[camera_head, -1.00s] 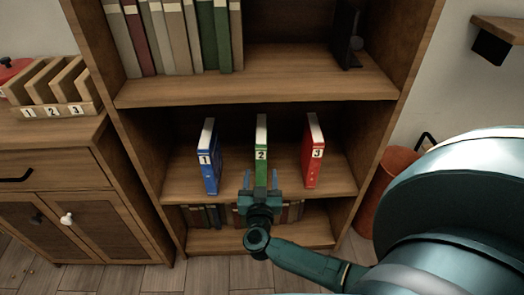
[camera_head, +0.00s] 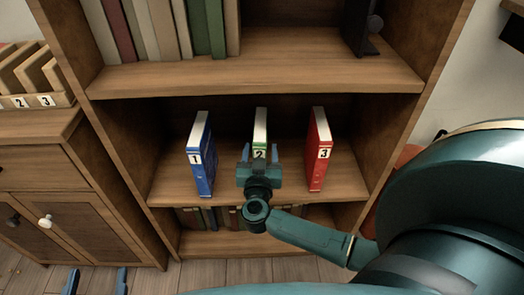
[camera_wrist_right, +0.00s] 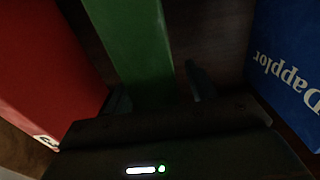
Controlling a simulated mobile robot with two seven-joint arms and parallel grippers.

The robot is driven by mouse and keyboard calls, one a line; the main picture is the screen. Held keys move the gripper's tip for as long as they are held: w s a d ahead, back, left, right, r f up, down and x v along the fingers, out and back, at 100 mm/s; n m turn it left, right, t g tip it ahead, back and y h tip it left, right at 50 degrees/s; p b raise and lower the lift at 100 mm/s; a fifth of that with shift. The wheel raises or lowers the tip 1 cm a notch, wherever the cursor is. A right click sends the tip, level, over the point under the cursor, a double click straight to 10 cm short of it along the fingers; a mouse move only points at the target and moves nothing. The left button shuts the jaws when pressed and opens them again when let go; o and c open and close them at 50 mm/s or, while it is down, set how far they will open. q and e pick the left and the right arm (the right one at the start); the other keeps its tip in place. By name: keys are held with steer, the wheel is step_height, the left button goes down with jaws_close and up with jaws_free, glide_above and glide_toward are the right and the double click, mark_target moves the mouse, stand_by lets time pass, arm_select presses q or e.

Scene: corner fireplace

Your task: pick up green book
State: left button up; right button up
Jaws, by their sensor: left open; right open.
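The green book (camera_head: 261,128) stands upright on the middle shelf, its spine labelled 2. A blue book (camera_head: 200,158) labelled 1 stands to its left and a red book (camera_head: 319,152) labelled 3 to its right. My right gripper (camera_head: 260,154) is open in front of the green book and hides its lower part. In the right wrist view the green book (camera_wrist_right: 138,45) lies between the open fingers, with a finger at either side; contact cannot be told. My left gripper (camera_head: 97,281) is open and empty at the bottom left, with only its fingertips showing.
The upper shelf (camera_head: 250,75) runs above the books and carries a row of books and a black object (camera_head: 362,28). More books stand on the lowest shelf. A wooden cabinet (camera_head: 50,170) is at left. Gaps separate the three middle-shelf books.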

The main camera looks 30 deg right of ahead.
steer(key=shift+w+d, duration=0.2)
steer(key=shift+w, duration=0.1)
steer(key=shift+r, duration=0.1)
steer(key=shift+c, duration=0.6)
steer(key=c, duration=1)
